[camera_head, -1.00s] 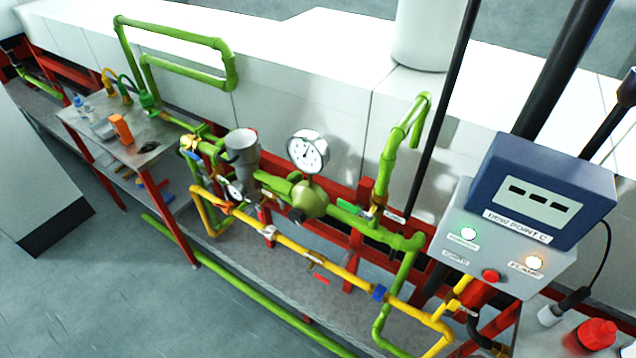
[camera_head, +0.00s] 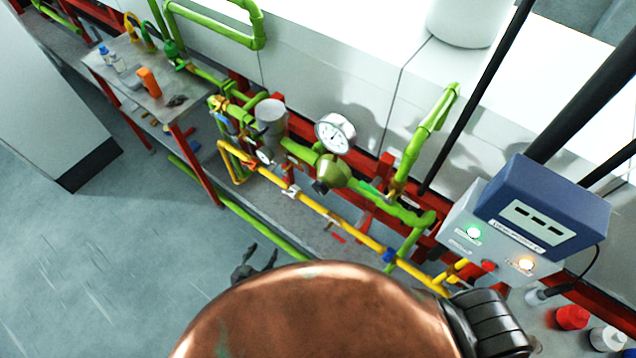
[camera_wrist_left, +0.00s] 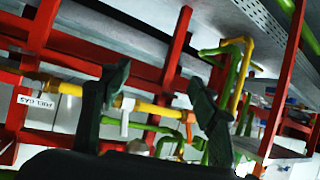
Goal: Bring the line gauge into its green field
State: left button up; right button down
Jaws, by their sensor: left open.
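The line gauge (camera_head: 335,132) is a round white dial with a dark needle, mounted above a green regulator body (camera_head: 334,171) with a dark knob on its front. Its green field is too small to make out. My left gripper (camera_head: 262,260) shows as dark fingers at lower middle, below and left of the yellow pipe (camera_head: 318,208), apart from the regulator. In the left wrist view the gripper (camera_wrist_left: 160,88) is open and empty. The yellow pipe (camera_wrist_left: 150,108) with a white fitting lies beyond and between its fingers.
Green pipes and red frame posts crowd the line. A blue display box (camera_head: 545,205) with lit lamps stands at right. A small metal table (camera_head: 150,95) with an orange item stands at left. Grey floor (camera_head: 130,250) is free at lower left.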

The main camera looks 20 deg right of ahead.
pick_arm(q)
jog(key=w+d+r+m+t+h+p, duration=0.1)
jog(key=d+r+h+p, duration=0.1)
jog(key=d+r, duration=0.5)
jog(key=d+r+m+h+p, duration=0.1)
jog(key=d+r+h, duration=0.15)
jog(key=r, duration=0.85)
jog(key=m+h+p, duration=0.1)
jog(key=h+p, duration=0.2)
send_near(319, 191)
jog(key=x, duration=0.3)
jog(key=p+x, duration=0.1)
jog(key=x, duration=0.5)
jog(key=shift+w+d, duration=0.15)
jog(key=shift+w, duration=0.1)
pick_arm(e)
notch_tip(319, 191, up, 9)
jog(key=w, duration=0.1)
jog(key=shift+a+f, duration=0.15)
jog(key=shift+a, duration=0.1)
pick_arm(q)
jog(key=c, duration=1.2)
jog(key=shift+o, duration=0.2)
pick_arm(e)
jog(key=shift+d, duration=0.25)
pick_arm(q)
jog(key=shift+m, duration=0.3)
